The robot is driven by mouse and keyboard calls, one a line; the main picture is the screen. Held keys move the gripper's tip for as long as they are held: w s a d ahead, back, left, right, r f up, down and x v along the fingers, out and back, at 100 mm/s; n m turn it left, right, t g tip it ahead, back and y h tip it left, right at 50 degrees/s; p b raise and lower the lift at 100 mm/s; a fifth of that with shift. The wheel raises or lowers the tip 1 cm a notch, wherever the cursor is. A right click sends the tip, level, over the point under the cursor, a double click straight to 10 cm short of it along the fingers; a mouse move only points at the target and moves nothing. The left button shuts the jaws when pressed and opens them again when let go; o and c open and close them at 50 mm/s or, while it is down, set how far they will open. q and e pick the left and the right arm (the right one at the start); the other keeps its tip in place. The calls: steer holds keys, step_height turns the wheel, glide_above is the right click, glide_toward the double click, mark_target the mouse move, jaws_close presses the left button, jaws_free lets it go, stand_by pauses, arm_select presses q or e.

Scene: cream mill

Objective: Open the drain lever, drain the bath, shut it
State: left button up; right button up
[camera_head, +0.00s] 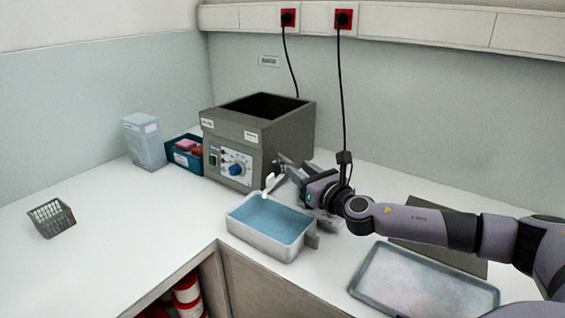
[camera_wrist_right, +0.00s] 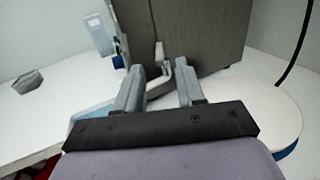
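The bath (camera_head: 262,150) is a dark grey, open-topped box with a blue dial on its front. A pale drain spout (camera_head: 269,183) comes out low at its right side and points over a metal tub (camera_head: 289,253) holding blue liquid. In the right wrist view the pale drain lever (camera_wrist_right: 159,50) stands about upright above the bent spout (camera_wrist_right: 157,84). My right gripper (camera_head: 281,172) is beside the drain. Its two fingers are apart in the wrist view (camera_wrist_right: 158,76), with the lever and spout showing beyond the gap. I cannot tell whether liquid is running. My left gripper is out of view.
A metal tray (camera_head: 372,291) lies at the front right. A clear container (camera_head: 144,142) and a blue box (camera_head: 172,157) of red items stand left of the bath. A small grey basket (camera_head: 50,219) is at far left. The left counter is mostly clear.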

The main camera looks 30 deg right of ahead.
mark_target(292, 164)
steer(key=shift+w+p, duration=0.3)
steer(key=shift+w, duration=2.7)
jaws_close()
